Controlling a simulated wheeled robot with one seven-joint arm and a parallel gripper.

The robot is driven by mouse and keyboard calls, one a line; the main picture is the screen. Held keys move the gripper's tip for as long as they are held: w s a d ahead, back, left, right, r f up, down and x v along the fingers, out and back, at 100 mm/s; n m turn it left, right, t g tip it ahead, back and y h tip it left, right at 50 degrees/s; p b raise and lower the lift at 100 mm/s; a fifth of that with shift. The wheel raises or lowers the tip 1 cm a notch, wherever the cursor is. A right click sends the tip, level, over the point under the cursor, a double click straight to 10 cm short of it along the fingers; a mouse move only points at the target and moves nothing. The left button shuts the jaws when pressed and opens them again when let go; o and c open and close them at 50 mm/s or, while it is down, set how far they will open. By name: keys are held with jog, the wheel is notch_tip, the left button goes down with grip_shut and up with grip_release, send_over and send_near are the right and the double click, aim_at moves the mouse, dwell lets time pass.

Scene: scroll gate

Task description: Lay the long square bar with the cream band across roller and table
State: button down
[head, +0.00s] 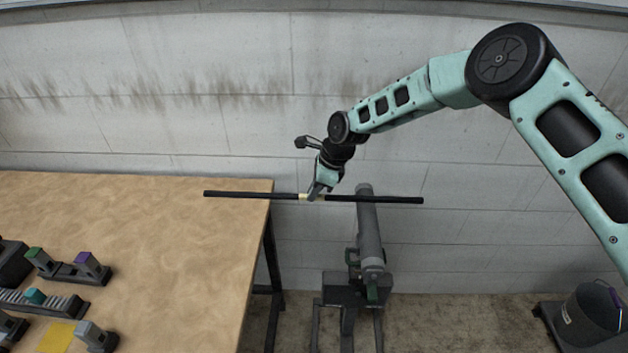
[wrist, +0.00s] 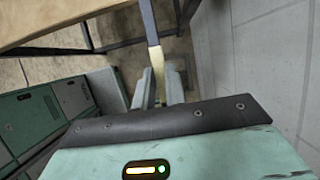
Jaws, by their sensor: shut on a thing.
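The long dark square bar (head: 245,195) lies nearly level in the head view. Its cream band (head: 304,197) is near its middle. My gripper (head: 316,194) is shut on the bar at the band. In the wrist view, the fingers (wrist: 159,90) are on either side of the cream band (wrist: 156,58). The bar's left part is over the table's (head: 180,250) right edge, and its right part crosses over the grey roller (head: 369,235) near its far end. I cannot tell whether the bar touches either one.
The roller is on a dark stand (head: 345,290), with a gap between it and the table. Small dark fixtures with coloured blocks (head: 75,268) and a yellow patch (head: 56,337) are at the table's left. A concrete wall (head: 200,100) stands behind. A dark bin (head: 592,315) is at lower right.

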jog(key=shift+w, duration=0.1)
notch_tip(320, 180, down, 7)
jog(key=b, duration=0.4)
jog(key=shift+r, duration=0.15)
dwell(0.4)
jog(key=shift+a, duration=0.3)
dwell(0.5)
jog(key=c, duration=1.4)
grip_release()
jog(key=shift+o, duration=0.2)
jog(key=shift+s+d, duration=0.1)
jog(key=shift+s, duration=0.1)
jog(key=b+v, duration=0.4)
jog(key=v, duration=1.3)
jog(key=shift+r, duration=0.15)
